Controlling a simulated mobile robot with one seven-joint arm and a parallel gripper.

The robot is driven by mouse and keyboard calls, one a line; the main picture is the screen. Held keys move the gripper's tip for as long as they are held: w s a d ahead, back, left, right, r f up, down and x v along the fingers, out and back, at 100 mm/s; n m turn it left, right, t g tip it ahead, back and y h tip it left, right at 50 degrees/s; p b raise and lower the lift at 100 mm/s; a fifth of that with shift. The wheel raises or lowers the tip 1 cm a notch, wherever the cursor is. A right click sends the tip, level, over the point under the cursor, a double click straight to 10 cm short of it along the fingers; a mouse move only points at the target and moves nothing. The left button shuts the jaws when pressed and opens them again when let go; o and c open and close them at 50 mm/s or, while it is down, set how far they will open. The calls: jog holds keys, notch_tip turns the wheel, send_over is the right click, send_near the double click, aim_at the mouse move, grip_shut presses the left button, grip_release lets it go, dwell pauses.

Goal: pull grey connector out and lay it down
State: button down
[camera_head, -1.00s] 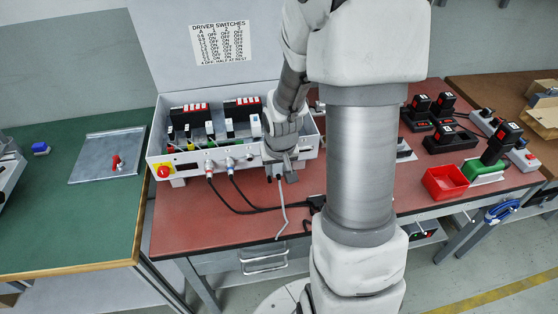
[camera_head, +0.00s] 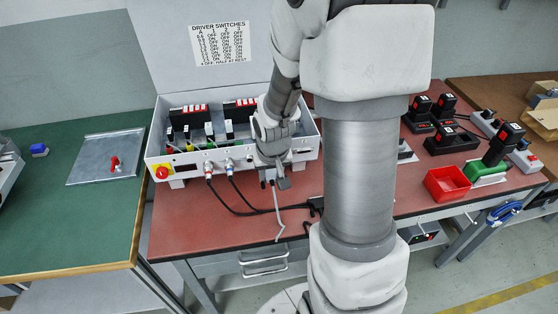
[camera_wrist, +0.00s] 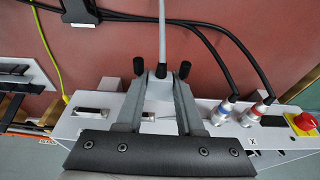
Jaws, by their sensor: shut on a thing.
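The grey connector (camera_wrist: 160,88) with two black thumbscrews is between the fingertips of my gripper (camera_wrist: 161,90) in the wrist view. My gripper is shut on it. Its grey cable (camera_wrist: 162,30) runs away from it over the red bench top. A socket (camera_wrist: 148,117) on the white box's front panel shows between the fingers, and the connector appears apart from it. In the head view my gripper (camera_head: 273,178) is just in front of the white box (camera_head: 190,165), above the bench; the grey cable (camera_head: 279,218) hangs down onto the bench top.
Two round plugs (camera_wrist: 222,112) with black cables sit in the panel beside a red emergency knob (camera_wrist: 305,122). The red bench top (camera_head: 215,225) is mostly clear in front of the box. A red bin (camera_head: 447,183) and black chargers stand at the right.

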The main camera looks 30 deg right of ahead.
jog(key=shift+s+a, duration=0.2)
jog(key=shift+s, duration=0.5)
jog(key=shift+s+a, duration=0.2)
jog(key=shift+s, duration=0.45)
jog(key=shift+s+a, duration=0.2)
jog(key=shift+s, duration=0.5)
